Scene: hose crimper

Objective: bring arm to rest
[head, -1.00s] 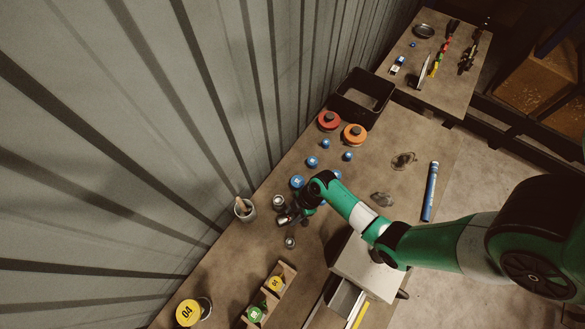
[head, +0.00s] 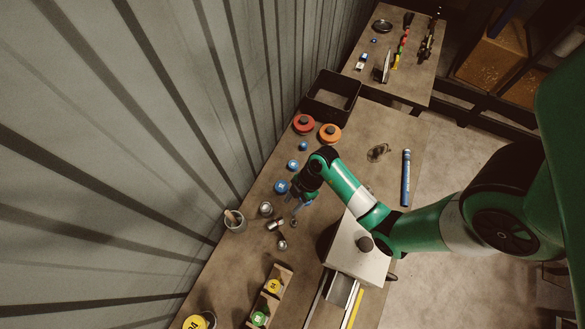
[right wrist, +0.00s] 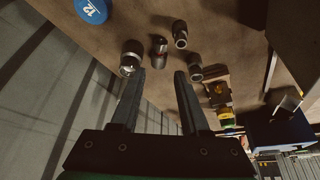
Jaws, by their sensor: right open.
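My right gripper (head: 297,203) is over the workbench (head: 225,270), just right of a small group of metal fittings. It also shows in the right wrist view (right wrist: 158,74), open, with nothing between its two dark fingers. The fittings (head: 266,208) stand or lie close together on the bench. In the right wrist view several fittings (right wrist: 131,57) appear beyond the fingertips, apart from them. My green right arm (head: 345,183) reaches in from the right and hides part of the bench. My left gripper is not in view.
A grey cup (head: 235,221) stands by the corrugated wall. Blue caps (head: 282,186), red and orange discs (head: 330,133) and a black bin (head: 331,94) lie farther back. A white box (head: 358,252) is below my arm. A blue tube (head: 405,178) lies right.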

